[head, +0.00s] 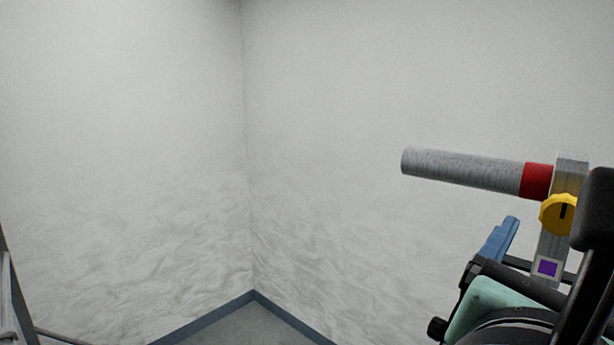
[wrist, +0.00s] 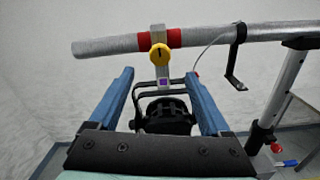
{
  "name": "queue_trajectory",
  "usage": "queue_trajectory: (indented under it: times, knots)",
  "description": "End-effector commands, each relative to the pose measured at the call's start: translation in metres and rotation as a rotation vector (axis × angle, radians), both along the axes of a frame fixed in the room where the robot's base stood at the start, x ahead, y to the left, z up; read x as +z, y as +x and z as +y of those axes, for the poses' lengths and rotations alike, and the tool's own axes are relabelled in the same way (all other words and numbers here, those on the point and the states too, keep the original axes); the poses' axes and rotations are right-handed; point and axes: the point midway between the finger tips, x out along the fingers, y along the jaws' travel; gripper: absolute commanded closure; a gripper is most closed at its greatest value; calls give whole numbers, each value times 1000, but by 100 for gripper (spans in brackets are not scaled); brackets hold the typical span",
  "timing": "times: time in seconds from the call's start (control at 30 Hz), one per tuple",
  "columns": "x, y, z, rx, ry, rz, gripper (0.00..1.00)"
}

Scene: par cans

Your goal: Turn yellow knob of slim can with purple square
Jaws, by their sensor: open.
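The yellow knob (wrist: 160,53) is round with a dark mark. It sits on a grey metal clamp (wrist: 155,34) hung on a horizontal pipe. The purple square (wrist: 163,83) is on the clamp's lower part, above a dark can (wrist: 168,115) in a black yoke. My gripper (wrist: 159,76) is open, its two blue fingers apart on either side below the knob, with nothing between them gripped. In the head view the knob (head: 558,213) and purple square (head: 547,268) show at right, with my gripper (head: 508,232) left of them; one finger is mostly hidden.
The grey pipe (head: 460,171) has a red band (head: 536,181) beside the clamp. In the wrist view a black hook-like bracket (wrist: 236,60) and an upright stand (wrist: 283,90) are on the right, with a cable near the clamp. Pale walls (head: 120,130) meet in a corner; space left is free.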

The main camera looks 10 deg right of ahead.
Motion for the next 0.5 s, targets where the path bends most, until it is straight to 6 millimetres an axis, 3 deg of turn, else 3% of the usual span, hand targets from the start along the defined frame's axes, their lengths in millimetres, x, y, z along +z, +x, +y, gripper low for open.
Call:
queue_trajectory:
  times: [0.5]
  knots:
    - [-2, 60, -71, -1, 7, 2, 19]
